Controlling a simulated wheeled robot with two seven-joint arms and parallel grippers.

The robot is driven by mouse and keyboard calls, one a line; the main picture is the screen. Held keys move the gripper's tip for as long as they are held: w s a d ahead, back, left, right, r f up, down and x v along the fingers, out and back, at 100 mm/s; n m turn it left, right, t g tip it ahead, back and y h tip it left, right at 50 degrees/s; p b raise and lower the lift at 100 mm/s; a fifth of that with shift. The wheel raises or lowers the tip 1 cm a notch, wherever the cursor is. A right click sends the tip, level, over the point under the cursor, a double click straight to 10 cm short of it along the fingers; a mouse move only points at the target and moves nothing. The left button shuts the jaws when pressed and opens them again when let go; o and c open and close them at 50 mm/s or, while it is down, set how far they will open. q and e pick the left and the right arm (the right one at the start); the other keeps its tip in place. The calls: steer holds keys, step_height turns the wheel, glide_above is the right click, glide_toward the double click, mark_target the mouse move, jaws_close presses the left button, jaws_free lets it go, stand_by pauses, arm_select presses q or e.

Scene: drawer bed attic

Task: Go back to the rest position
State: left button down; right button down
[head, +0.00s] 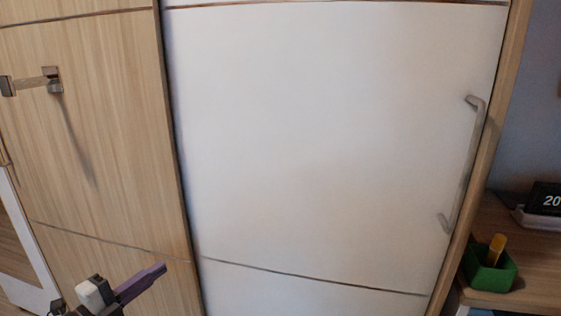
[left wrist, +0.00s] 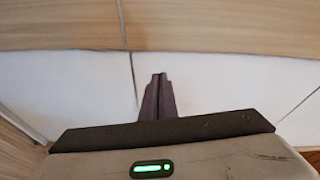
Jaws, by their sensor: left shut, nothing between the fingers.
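My left gripper (head: 140,283) shows at the bottom left of the head view, with its purple-grey fingers pointing up and to the right, in front of the lower wood panel. In the left wrist view its fingers (left wrist: 158,97) lie together, shut, with nothing between them. Behind them in that view are white panels (left wrist: 220,85) with a wooden band above. My right gripper is not in either view.
A large white door (head: 330,140) with a grey bar handle (head: 470,165) fills the middle. A wooden front (head: 100,150) with a metal handle (head: 35,82) stands at left. At right, a wooden desk (head: 530,270) bears a green holder (head: 489,272) and a digital clock (head: 545,200).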

arm_select(q)
steer(key=s+d+f+n+g+y+p, duration=0.1)
steer(key=s+d+f+n+g+p, duration=0.1)
steer(key=s+d+f+n, duration=0.3)
steer(key=s+d+f+n+g+y+p, duration=0.2)
steer(key=s+d+f+n, duration=0.4)
steer(key=s, duration=0.7)
steer(key=s+d+f+n+g+y+p, duration=0.2)
steer(key=s+d+f+n+g, duration=0.1)
steer(key=s+d+f+n, duration=0.3)
steer(key=s+n, duration=0.2)
steer(key=s, duration=0.2)
steer(key=shift+d+f, duration=0.25)
steer(key=shift+s, duration=0.1)
